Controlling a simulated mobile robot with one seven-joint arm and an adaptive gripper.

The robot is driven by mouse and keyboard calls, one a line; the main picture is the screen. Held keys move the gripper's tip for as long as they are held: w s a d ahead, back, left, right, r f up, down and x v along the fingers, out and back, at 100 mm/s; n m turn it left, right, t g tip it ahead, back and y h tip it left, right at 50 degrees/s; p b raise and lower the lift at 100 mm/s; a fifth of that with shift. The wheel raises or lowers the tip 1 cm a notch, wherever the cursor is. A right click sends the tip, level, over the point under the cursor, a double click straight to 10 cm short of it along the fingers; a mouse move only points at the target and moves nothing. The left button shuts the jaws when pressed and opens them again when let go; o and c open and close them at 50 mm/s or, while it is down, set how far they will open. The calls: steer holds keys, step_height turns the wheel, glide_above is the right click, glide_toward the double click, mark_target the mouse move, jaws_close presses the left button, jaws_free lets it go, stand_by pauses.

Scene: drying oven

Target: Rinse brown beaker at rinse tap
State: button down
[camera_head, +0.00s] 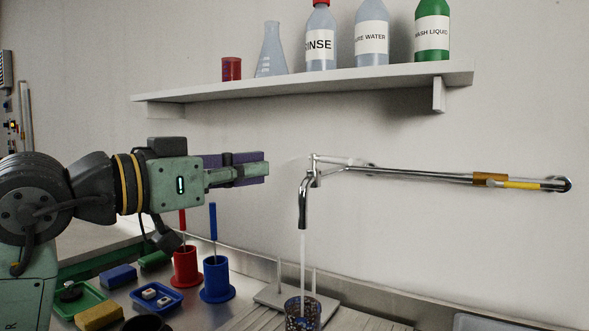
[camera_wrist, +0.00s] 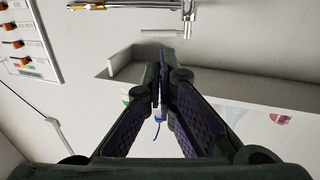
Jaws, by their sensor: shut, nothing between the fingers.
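The rinse tap (camera_head: 304,205) is a chrome spout on a wall pipe, and a stream of water (camera_head: 303,262) falls from it. A dark, brownish beaker with bluish speckles (camera_head: 302,314) stands under the stream at the bottom edge of the head view; its lower part is cut off. My gripper (camera_head: 266,168) is shut and empty, level with the top of the tap and a little left of it, well above the beaker. In the wrist view my gripper's fingers (camera_wrist: 162,78) meet, and chrome pipework (camera_wrist: 188,14) shows at the top.
A wall shelf (camera_head: 300,84) with several bottles, a flask and a red beaker hangs above my gripper. Red (camera_head: 186,268) and blue (camera_head: 216,280) brush holders stand on the counter left of the beaker. A lever with a yellow grip (camera_head: 518,185) lies along the wall pipe.

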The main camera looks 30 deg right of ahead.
mark_target(335, 161)
steer(key=p+x, duration=0.3)
steer(key=x, duration=1.1)
steer(key=shift+s+d+f+n+t+y+b, duration=0.1)
steer(key=shift+s+d+n+t+y+b, duration=0.1)
steer(key=shift+d+n+t+b, duration=0.3)
steer(key=shift+s+n+t+y+b, duration=0.1)
steer(key=shift+n+t+y, duration=0.15)
steer(key=shift+t, duration=0.45)
steer(key=shift+d+n+t, duration=0.35)
steer(key=shift+n+t, duration=0.1)
steer(key=shift+t, duration=0.05)
steer(key=shift+d, duration=0.1)
